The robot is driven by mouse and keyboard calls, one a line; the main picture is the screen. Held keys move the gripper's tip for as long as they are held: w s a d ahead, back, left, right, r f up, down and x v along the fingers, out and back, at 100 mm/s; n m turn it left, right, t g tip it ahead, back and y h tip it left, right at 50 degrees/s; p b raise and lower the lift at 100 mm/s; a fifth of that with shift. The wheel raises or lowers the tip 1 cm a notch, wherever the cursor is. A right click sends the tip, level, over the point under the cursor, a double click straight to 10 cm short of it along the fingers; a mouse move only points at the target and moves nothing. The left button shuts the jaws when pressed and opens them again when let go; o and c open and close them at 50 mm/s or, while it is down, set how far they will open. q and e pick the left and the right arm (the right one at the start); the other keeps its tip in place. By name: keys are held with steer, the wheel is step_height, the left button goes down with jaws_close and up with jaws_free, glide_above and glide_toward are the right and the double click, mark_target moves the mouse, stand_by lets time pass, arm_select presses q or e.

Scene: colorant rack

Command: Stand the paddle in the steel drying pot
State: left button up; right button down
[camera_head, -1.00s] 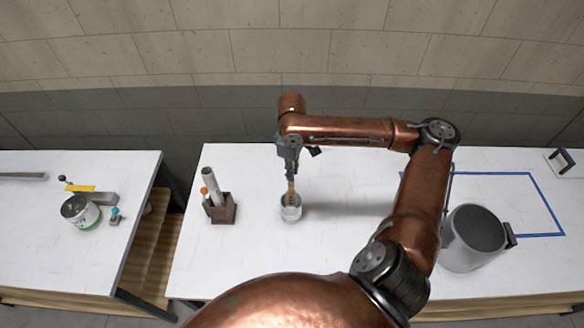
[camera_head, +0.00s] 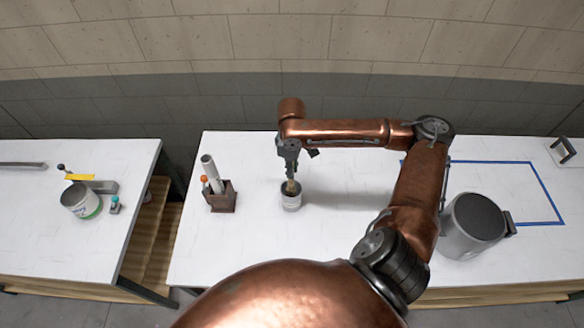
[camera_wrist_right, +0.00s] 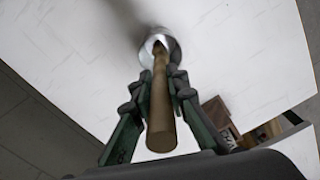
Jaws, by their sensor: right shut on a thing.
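The wooden paddle (camera_wrist_right: 161,100) is held in my right gripper (camera_head: 289,168), which is shut on its handle. The paddle points down, and its lower end is inside the mouth of the small steel pot (camera_head: 291,202). In the right wrist view the pot (camera_wrist_right: 151,52) surrounds the paddle's far end. Whether the paddle touches the pot's bottom is hidden. The pot stands upright on the white table. My left gripper is not in view.
A brown holder (camera_head: 222,201) with a white tube and an orange-tipped item stands left of the pot. A large grey bin (camera_head: 462,238) stands at right by a blue taped outline (camera_head: 545,191). An open paint can (camera_head: 74,206) is on the separate left table.

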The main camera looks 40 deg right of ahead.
steer(key=c, duration=1.8)
jaws_free()
step_height(320, 180, up, 12)
steer(key=shift+f, duration=0.1)
